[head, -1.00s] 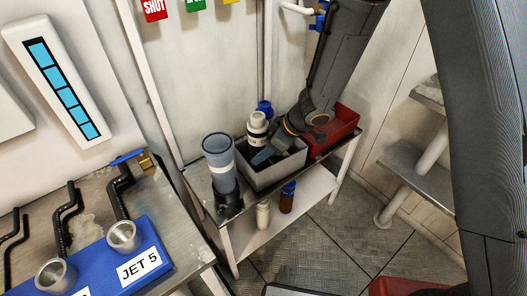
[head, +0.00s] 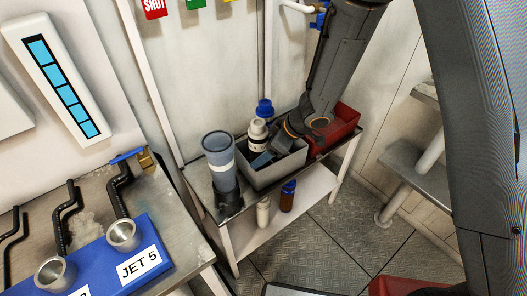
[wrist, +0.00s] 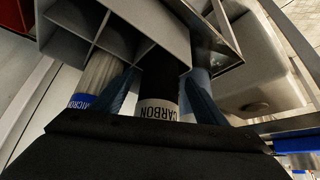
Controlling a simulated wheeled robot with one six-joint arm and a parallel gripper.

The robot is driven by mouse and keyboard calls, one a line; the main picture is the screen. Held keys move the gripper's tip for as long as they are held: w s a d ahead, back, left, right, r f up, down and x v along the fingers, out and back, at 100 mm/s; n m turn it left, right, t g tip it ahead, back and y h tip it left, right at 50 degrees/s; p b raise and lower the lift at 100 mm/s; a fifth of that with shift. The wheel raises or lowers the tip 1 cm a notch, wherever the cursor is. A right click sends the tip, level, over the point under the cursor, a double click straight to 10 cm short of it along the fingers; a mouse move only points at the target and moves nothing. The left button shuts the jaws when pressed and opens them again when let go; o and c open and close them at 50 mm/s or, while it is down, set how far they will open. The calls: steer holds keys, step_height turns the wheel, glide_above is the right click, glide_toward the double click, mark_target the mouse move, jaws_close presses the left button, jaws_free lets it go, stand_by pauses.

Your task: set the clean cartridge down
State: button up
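The carbon cartridge (wrist: 157,107), dark with a white CARBON label, stands between the two blue fingers of my gripper (wrist: 157,92) in the wrist view. The fingers are against its sides. Its far end reaches into the grey divided bin (wrist: 88,38). In the head view the white-topped cartridge (head: 257,132) rises from the grey bin (head: 274,178), with my gripper (head: 262,158) at the bin's opening. The cartridge's lower end is hidden. A second cartridge with a blue MICRON band (wrist: 82,100) stands in the bin beside it.
A clear blue housing (head: 219,165) stands left of the bin on the metal shelf. A red bin (head: 343,128) is to the right. A blue-capped bottle (head: 265,107) stands behind. Two bottles, white (head: 263,212) and brown (head: 287,197), stand on the lower shelf.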

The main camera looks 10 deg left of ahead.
steer(key=shift+r, duration=0.2)
steer(key=p+v, duration=0.2)
steer(key=v, duration=1.1)
steer(key=w+d+r+m+t+h, duration=0.25)
steer(key=d+m, duration=0.25)
steer(key=d, duration=0.4)
steer(key=w+d+r+m+t+h, duration=0.1)
steer(key=d+r+m+t+h, duration=0.2)
steer(key=d, duration=0.7)
steer(key=s+d+m+g, duration=0.2)
steer(key=s+m+g, duration=0.1)
steer(key=s, duration=0.5)
steer(key=s+d+m+g, duration=0.3)
steer(key=s+m, duration=0.1)
steer(key=s, duration=0.4)
steer(key=shift+s+d+r+m+h, duration=0.2)
steer(key=shift+s+m+h, duration=0.1)
steer(key=shift+s+h, duration=0.15)
